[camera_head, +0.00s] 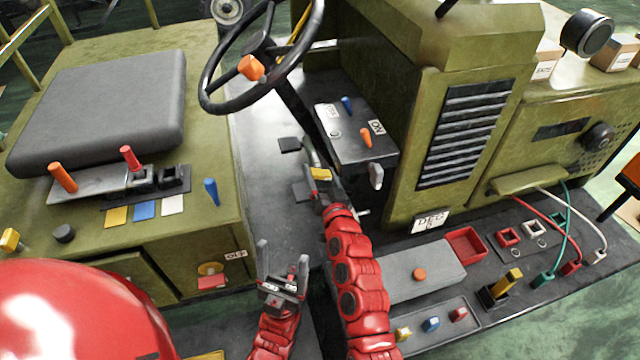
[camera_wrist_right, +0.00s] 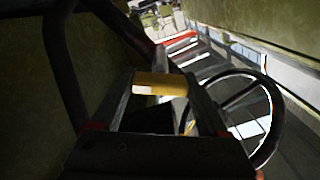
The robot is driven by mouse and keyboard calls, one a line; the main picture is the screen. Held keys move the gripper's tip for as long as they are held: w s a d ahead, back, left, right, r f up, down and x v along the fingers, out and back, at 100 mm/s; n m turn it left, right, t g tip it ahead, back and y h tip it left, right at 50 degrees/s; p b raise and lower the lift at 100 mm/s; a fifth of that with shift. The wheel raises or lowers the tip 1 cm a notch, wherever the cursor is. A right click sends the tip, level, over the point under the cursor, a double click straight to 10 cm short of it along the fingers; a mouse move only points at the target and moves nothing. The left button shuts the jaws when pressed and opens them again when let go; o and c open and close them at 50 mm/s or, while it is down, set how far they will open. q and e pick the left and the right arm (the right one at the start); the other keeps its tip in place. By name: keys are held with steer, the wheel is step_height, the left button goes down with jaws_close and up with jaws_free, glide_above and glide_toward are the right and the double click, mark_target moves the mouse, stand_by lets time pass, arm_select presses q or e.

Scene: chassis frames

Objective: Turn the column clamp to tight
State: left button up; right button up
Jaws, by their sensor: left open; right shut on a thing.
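The steering column (camera_head: 298,115) runs down from the steering wheel (camera_head: 212,88) to the floor of the cab. A small yellow handle (camera_head: 320,174), which looks like the clamp lever, sits near the foot of the column. My right gripper (camera_head: 322,182) is shut on this handle, its arm reaching up from below. In the right wrist view the yellow handle (camera_wrist_right: 160,84) lies crosswise between the fingers (camera_wrist_right: 168,112). The clamp body is mostly hidden, and I cannot read its tight mark. My left gripper (camera_head: 283,262) is open and empty, lower and to the left, apart from the column.
A dark console (camera_head: 350,150) with blue and orange levers stands right of the column. The grey seat (camera_head: 100,105) and its lever panel are at left. A grey box (camera_head: 415,272) and a parts tray (camera_head: 440,328) lie right of my right arm. The cab floor left of the column is mostly clear.

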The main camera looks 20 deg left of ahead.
steer(key=m, duration=0.1)
steer(key=m+b, duration=0.2)
steer(key=shift+f+m, duration=0.25)
steer(key=shift+m, duration=0.15)
steer(key=m+b, duration=0.1)
steer(key=m, duration=0.1)
steer(key=shift+r+m, duration=0.1)
steer(key=shift+m, duration=0.3)
steer(key=m, duration=0.2)
steer(key=shift+d+m, duration=0.1)
steer(key=shift+m, duration=0.2)
steer(key=shift+m+b, duration=0.3)
steer(key=shift+m, duration=1.5)
steer(key=shift+r, duration=0.1)
steer(key=o, duration=1.2)
steer(key=shift+o, duration=0.2)
steer(key=shift+s, duration=0.1)
